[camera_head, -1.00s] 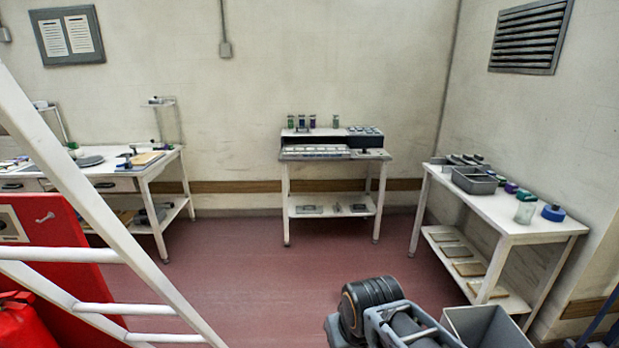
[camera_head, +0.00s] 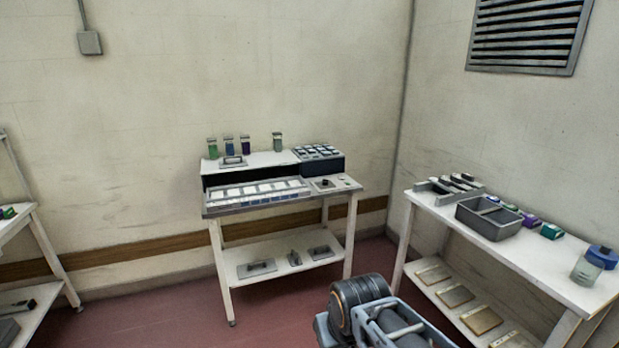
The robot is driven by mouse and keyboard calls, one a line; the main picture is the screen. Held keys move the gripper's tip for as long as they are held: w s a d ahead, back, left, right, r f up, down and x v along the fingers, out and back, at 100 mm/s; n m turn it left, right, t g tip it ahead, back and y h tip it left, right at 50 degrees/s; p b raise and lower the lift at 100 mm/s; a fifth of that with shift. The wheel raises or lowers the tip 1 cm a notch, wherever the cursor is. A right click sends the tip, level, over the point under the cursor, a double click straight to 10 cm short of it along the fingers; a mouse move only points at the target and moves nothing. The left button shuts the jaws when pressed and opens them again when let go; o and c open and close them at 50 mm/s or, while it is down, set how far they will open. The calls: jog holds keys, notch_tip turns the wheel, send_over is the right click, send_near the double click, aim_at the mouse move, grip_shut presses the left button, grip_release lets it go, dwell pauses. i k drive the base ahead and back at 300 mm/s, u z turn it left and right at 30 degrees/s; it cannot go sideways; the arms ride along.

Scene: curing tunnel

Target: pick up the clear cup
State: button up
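The clear cup (camera_head: 584,272) stands near the front right end of the white table on the right. It is see-through with a pale tint. Part of my arm shows at the bottom centre, well to the left of the cup. My gripper is not in view.
A grey divided bin (camera_head: 489,222) and small green and purple pieces (camera_head: 551,231) share the right table (camera_head: 530,254). A white workbench (camera_head: 335,199) with bottles and trays stands against the back wall. Some red floor (camera_head: 180,325) is clear before it.

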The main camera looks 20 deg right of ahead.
aim_at(587, 270)
jog(key=z, duration=0.4)
jog(key=i, duration=1.7)
jog(key=z, duration=1.7)
jog(key=i, duration=1)
jog(key=z, duration=1.45)
jog(key=i, duration=0.4)
jog(key=z, duration=0.15)
